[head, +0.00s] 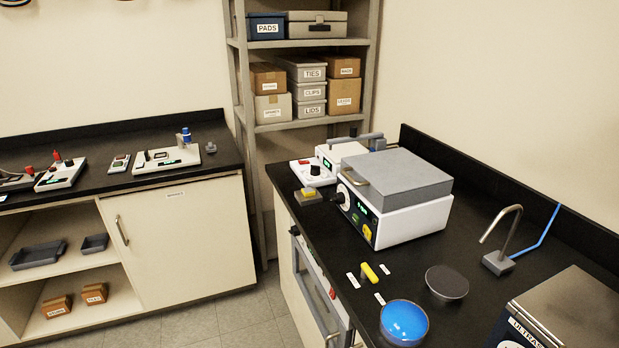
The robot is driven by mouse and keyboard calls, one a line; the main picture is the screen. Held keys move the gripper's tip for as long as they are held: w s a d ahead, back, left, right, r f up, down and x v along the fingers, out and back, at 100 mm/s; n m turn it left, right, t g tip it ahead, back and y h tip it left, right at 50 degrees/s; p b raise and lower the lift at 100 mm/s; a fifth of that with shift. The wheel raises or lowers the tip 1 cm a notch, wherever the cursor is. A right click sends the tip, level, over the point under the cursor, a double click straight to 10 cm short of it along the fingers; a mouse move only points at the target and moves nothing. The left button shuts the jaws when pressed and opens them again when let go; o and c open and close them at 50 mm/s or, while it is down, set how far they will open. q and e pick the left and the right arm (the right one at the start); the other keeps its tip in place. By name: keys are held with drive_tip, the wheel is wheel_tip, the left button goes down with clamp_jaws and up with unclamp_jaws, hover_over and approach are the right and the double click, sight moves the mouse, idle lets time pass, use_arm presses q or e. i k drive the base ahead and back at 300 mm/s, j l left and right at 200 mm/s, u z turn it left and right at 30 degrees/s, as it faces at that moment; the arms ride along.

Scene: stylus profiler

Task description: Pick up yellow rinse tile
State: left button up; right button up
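A small yellow tile-like piece (370,272) lies on the black counter at the right, with small white labels around it. It is in front of the white instrument with the grey lid. A second yellow piece (308,191) sits on a small grey block near the counter's left edge. The pictures do not show which of the two is called the rinse tile. Neither of my grippers is in view.
The white instrument (408,222) stands behind the nearer yellow piece. A blue bowl (404,322), a dark round lidded dish (447,282) and a metal spout (500,250) are on the same counter. A ULTRAS-labelled box (568,312) fills the right corner. Floor (190,322) is free at the left.

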sight(308, 192)
drive_tip(key=i+j+z, duration=0.15)
drive_tip(key=i+j, duration=0.35)
drive_tip(key=i+j+z, duration=0.15)
drive_tip(key=i+j, duration=0.4)
drive_tip(key=i+j+z, duration=0.15)
drive_tip(key=i+j, duration=0.4)
drive_tip(key=i+j+z, duration=0.15)
drive_tip(key=i+j, duration=0.35)
drive_tip(key=j, duration=0.2)
